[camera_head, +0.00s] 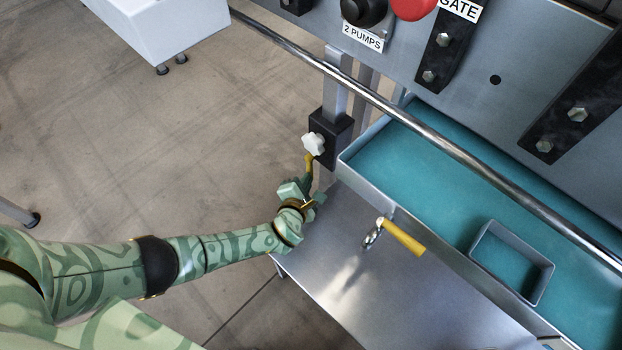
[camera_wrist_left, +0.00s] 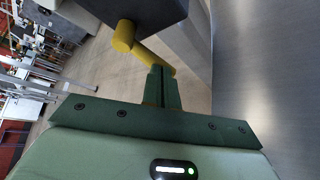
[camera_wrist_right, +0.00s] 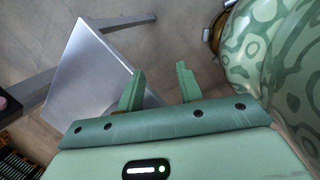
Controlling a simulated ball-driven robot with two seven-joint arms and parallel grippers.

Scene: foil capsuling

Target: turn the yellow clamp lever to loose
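The yellow clamp lever (camera_head: 309,163) hangs below a black clamp block (camera_head: 327,138) with a white star knob (camera_head: 314,144) on a grey post. In the left wrist view the lever (camera_wrist_left: 150,58) runs from a round yellow hub on the dark block down to the fingers. My left gripper (camera_head: 309,193) is at its lower end. Its fingers (camera_wrist_left: 163,86) are close together with yellow showing beside and behind them, so they appear shut on the lever, whose end they partly hide. My right gripper (camera_wrist_right: 159,88) is open and empty, seen only in its wrist view.
A second yellow handle (camera_head: 402,237) with a metal fitting is at the teal-lined tray (camera_head: 366,184), right of my left gripper. A steel shelf (camera_head: 350,290) lies below. A chrome rail (camera_head: 440,145) crosses in front of the panel. Open floor lies left.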

